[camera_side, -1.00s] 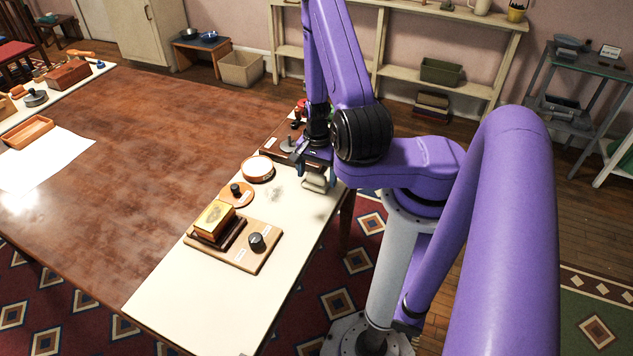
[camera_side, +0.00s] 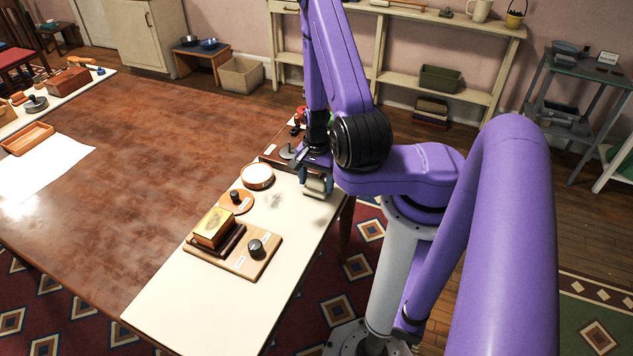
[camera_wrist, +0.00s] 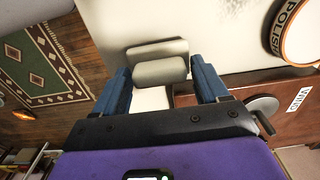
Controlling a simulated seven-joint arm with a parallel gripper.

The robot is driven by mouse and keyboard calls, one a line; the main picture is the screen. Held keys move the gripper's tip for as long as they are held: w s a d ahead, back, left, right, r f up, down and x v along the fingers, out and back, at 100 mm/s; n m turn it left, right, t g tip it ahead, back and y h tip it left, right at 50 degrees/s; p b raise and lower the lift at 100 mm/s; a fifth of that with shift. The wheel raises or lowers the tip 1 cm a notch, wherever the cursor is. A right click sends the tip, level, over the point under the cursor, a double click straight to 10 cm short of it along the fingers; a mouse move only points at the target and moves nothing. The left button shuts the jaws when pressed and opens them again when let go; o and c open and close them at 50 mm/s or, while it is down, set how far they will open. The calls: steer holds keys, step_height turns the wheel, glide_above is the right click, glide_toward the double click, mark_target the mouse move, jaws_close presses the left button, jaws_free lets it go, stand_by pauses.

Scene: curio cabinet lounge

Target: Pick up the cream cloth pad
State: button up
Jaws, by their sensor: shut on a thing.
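The cream cloth pad (camera_wrist: 160,71) is a small, pale, rounded block between the two blue fingers of my gripper (camera_wrist: 163,84) in the wrist view. My gripper is shut on it, one finger at each side. In the side view, the pad (camera_side: 314,187) is partly hidden by my gripper (camera_side: 316,180), at the right edge of the cream strip. A second pale band lies just beyond the pad in the wrist view. I cannot tell whether the pad is clear of the surface.
On the cream strip (camera_side: 190,300) are a round polish tin (camera_side: 257,176), an orange disc with a dark knob (camera_side: 236,201), and a wooden board (camera_side: 262,266) bearing a yellow-topped block (camera_side: 213,228). The strip's front end is clear.

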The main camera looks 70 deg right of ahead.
steer(key=shift+r, duration=0.4)
steer(key=s+a+r, duration=0.6)
steer(key=s+r, duration=0.5)
steer(key=s, duration=0.1)
steer(key=shift+s+r, duration=0.3)
steer(key=shift+s, duration=0.05)
